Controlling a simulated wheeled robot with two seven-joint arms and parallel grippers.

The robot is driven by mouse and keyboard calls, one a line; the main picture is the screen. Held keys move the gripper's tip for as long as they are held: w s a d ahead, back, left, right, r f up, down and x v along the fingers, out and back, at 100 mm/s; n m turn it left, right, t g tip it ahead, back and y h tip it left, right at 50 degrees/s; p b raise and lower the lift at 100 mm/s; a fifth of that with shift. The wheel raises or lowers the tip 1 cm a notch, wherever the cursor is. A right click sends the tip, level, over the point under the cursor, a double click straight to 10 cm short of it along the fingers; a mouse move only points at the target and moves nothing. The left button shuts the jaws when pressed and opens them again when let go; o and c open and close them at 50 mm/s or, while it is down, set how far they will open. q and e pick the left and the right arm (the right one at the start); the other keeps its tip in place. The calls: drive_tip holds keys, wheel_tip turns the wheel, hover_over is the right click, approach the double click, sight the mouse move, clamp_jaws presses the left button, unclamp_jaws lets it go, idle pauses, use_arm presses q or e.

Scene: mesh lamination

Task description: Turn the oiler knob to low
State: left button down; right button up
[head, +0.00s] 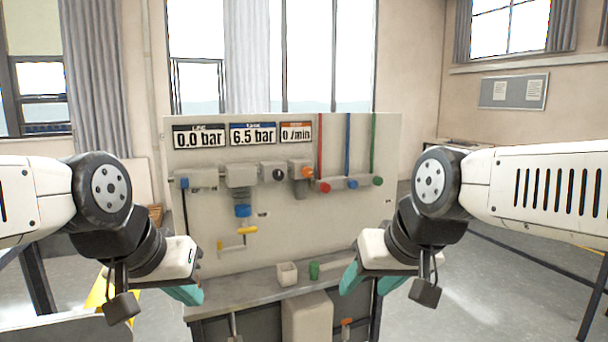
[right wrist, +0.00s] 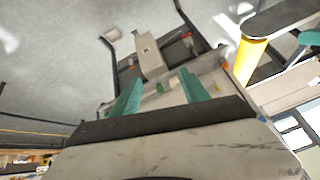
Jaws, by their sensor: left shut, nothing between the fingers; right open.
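The oiler knob appears to be the small orange knob (head: 307,172) on the upright panel (head: 350,230), right of centre, below the orange-labelled "0 /min" display (head: 297,133). Its pointer setting is too small to read. My left gripper (head: 185,293) is low at the left of the panel, its teal fingers shut and empty, well apart from the knob. My right gripper (head: 370,283) is low at the panel's right, its teal fingers open with nothing between them. The right wrist view also shows these open fingers (right wrist: 162,92). Neither gripper touches the panel's controls.
The panel also carries a dark round dial (head: 278,175), a blue knob (head: 242,211), a yellow handle (head: 247,230), and red (head: 325,187), blue (head: 352,184) and green (head: 378,181) fittings with hoses.

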drive_tip(key=w+d+r+n+t, duration=0.1)
drive_tip(key=w+r+t, duration=0.2)
drive_tip(key=w, duration=0.9)
drive_tip(key=w+r+n+t, duration=0.1)
drive_tip(key=w+r+t, duration=0.15)
drive_tip(key=w, duration=0.95)
drive_tip(key=n+t+y, duration=0.3)
drive_tip(key=t, duration=0.3)
approach(308, 172)
drive_tip(key=w, duration=0.3)
drive_tip(key=shift+g, duration=0.25)
drive_tip(key=x, duration=0.7)
drive_tip(key=shift+a+r, duration=0.2)
drive_tip(key=shift+a, duration=0.15)
clamp_jaws()
